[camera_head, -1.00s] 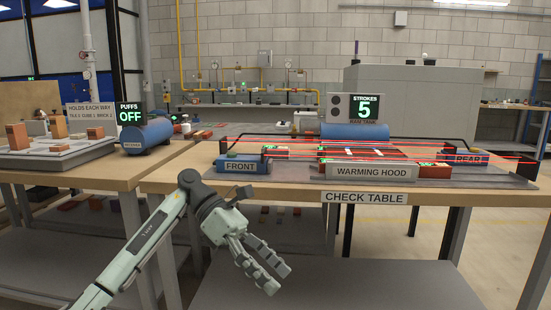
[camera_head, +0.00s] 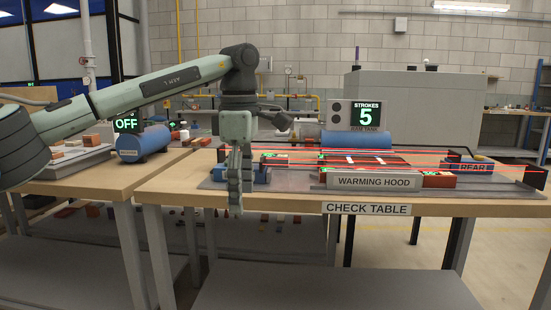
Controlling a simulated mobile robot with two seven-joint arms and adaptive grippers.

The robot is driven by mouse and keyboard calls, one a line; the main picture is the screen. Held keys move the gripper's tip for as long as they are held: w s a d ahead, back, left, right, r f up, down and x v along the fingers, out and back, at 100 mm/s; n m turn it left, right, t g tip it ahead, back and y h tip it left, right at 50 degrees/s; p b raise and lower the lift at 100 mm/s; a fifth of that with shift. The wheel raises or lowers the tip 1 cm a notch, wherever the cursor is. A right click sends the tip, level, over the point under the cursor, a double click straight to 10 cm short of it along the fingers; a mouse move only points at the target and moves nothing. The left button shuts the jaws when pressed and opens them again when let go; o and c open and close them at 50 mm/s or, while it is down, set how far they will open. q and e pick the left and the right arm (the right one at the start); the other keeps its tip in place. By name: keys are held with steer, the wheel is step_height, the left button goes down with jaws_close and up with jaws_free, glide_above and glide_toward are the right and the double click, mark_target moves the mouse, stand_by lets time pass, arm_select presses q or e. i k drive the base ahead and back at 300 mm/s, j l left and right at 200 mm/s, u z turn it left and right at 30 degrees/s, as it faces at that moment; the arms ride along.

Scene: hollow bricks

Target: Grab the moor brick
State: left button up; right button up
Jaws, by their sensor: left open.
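My left gripper (camera_head: 236,195) is open and points down at the front left of the check table (camera_head: 170,187). It hangs in front of the blue FRONT block (camera_head: 262,175) and hides most of it; whether they touch I cannot tell. Red-brown bricks lie on the table's grey plate: one at the front right (camera_head: 438,181), and one further left (camera_head: 273,160). Which of the bricks is the moor brick I cannot tell. My right gripper is not in view.
The WARMING HOOD (camera_head: 375,180) stands at the table's front middle, with red beams across the plate. A blue REAR block (camera_head: 470,167) is at the right. The blue BASE TANK (camera_head: 355,142) and STROKES display (camera_head: 365,113) stand behind. A left table holds a grey tray (camera_head: 60,167) of blocks.

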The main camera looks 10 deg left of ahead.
mark_target(285, 161)
steer(key=i, duration=1.85)
